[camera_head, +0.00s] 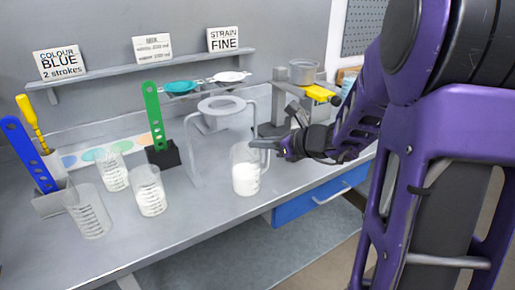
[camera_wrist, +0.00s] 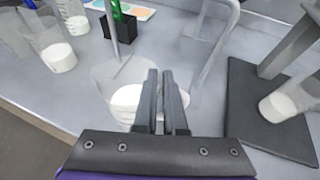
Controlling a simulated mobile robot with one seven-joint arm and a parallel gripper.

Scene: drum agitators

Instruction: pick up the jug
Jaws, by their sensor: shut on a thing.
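The jug (camera_head: 246,170) is a clear vessel with white contents in its lower part. It stands upright on the bench near the front edge, in front of the grey frame stand. In the wrist view the jug (camera_wrist: 124,95) lies just beyond and left of the fingers. My gripper (camera_head: 262,144) reaches in from the right at the jug's upper right side. In the wrist view my gripper (camera_wrist: 166,85) has its two dark fingers close together with a thin gap, shut at the jug's near side. The exact part held is hidden by the fingers.
Several clear beakers, one of them here (camera_head: 150,191), stand to the left. A green perforated paddle (camera_head: 153,115) stands in a black block. The grey frame stand (camera_head: 192,150) is behind the jug. Another clear vessel (camera_wrist: 284,103) with white contents is on a dark base plate (camera_wrist: 265,115) at right.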

